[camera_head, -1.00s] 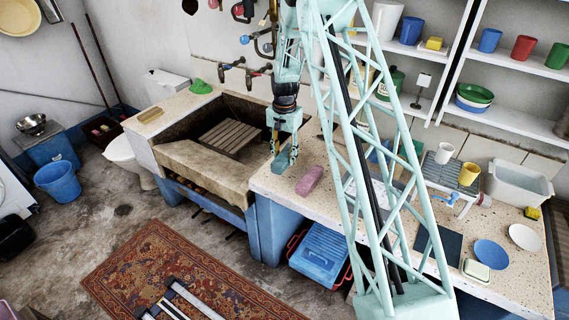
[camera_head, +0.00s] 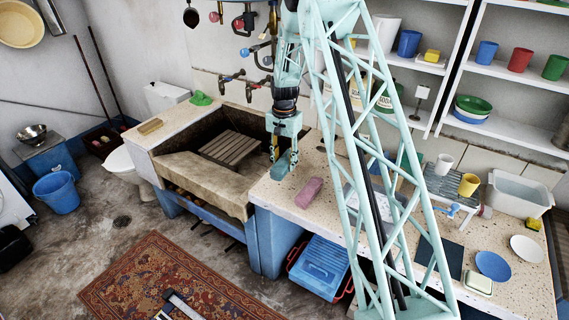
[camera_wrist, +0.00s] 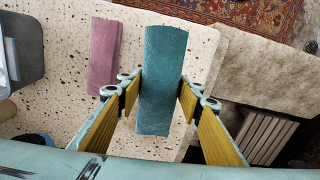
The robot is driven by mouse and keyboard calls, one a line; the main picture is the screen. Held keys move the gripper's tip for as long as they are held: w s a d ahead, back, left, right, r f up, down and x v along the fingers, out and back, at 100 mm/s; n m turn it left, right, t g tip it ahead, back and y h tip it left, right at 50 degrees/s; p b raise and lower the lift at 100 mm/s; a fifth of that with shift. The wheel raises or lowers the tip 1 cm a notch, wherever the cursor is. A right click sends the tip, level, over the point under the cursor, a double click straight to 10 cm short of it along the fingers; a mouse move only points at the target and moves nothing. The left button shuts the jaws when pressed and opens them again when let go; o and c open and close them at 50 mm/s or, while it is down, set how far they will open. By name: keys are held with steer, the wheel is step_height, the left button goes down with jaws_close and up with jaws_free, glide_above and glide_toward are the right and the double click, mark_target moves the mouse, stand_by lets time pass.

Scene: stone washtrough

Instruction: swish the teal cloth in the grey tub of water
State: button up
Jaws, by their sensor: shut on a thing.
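My gripper (camera_head: 284,163) is shut on the teal cloth (camera_wrist: 162,80), which is a flat strip between the two fingers in the wrist view. In the head view the teal cloth (camera_head: 281,167) hangs above the counter's left end, beside the trough. A grey tub (camera_wrist: 24,55) shows in part at the left edge of the wrist view, on the counter past the pink cloth, apart from my gripper. In the head view my arm's lattice crosses that area and hides much of it.
A pink cloth (camera_head: 309,192) lies on the speckled counter (camera_head: 290,199). The stone trough (camera_head: 190,170) with a slatted board (camera_head: 230,147) is at left. A pale tub (camera_head: 521,188), cups and plates occupy the counter's right end.

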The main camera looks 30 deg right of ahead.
steer(key=s+a+f+n+b, duration=0.1)
steer(key=s+a+n, duration=0.4)
steer(key=a, duration=0.7)
steer(key=s+a+f+n+b, duration=0.1)
steer(key=s+a+n+b, duration=0.1)
steer(key=s+a+n, duration=0.3)
steer(key=s+a, duration=0.4)
steer(key=a, duration=0.3)
steer(key=shift+f+n, duration=0.25)
steer(key=shift+n, duration=0.15)
steer(key=shift+d, duration=0.1)
